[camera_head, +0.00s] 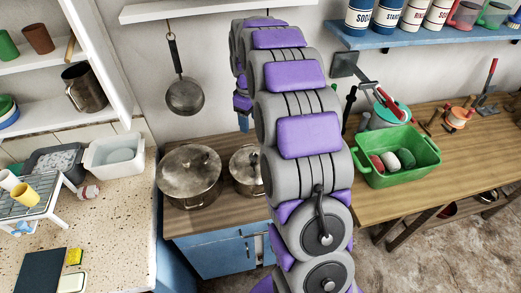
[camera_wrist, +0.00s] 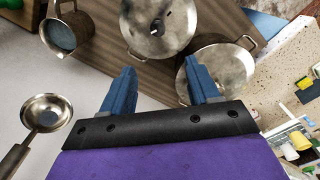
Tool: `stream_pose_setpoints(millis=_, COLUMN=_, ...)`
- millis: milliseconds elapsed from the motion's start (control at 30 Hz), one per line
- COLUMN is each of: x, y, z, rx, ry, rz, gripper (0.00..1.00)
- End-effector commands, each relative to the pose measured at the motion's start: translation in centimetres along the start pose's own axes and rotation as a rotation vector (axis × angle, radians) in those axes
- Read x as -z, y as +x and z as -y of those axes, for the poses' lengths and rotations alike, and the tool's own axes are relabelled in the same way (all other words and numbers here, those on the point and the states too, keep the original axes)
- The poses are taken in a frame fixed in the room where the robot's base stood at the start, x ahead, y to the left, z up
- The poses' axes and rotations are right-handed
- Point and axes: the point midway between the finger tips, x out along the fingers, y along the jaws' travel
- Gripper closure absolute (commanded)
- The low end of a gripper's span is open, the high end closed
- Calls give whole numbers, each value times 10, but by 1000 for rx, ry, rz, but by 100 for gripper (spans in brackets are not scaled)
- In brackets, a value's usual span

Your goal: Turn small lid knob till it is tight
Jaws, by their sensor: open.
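In the head view, a large steel pot with a lid (camera_head: 190,172) stands on the wooden counter, a dark knob (camera_head: 204,160) on its top. To its right is a smaller lidded pot (camera_head: 243,168), partly hidden by my arm. The wrist view shows two round lidded pots: one at the top (camera_wrist: 142,35) with a dark knob (camera_wrist: 157,26), and one at the right (camera_wrist: 232,68), partly behind a finger. My gripper (camera_wrist: 164,76) is open, with nothing between its blue fingers. It appears apart from both lids. I cannot tell how tight either knob is.
A pan (camera_head: 184,96) hangs on the wall above the pots. A white tub (camera_head: 114,153) stands on the speckled counter at left. A green basin (camera_head: 398,162) sits on the wooden counter to the right. A metal jug (camera_wrist: 62,35) shows in the wrist view.

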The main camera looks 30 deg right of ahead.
Motion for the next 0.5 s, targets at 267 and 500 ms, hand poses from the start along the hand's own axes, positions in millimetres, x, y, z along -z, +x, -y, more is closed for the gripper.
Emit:
stream_pose_setpoints(millis=267, x=-8, y=50, z=-11, rx=16, ry=2, rz=4, gripper=40)
stream_pose_setpoints(millis=500, x=-8, y=96, z=-11, rx=12, ry=1, rz=2, gripper=40)
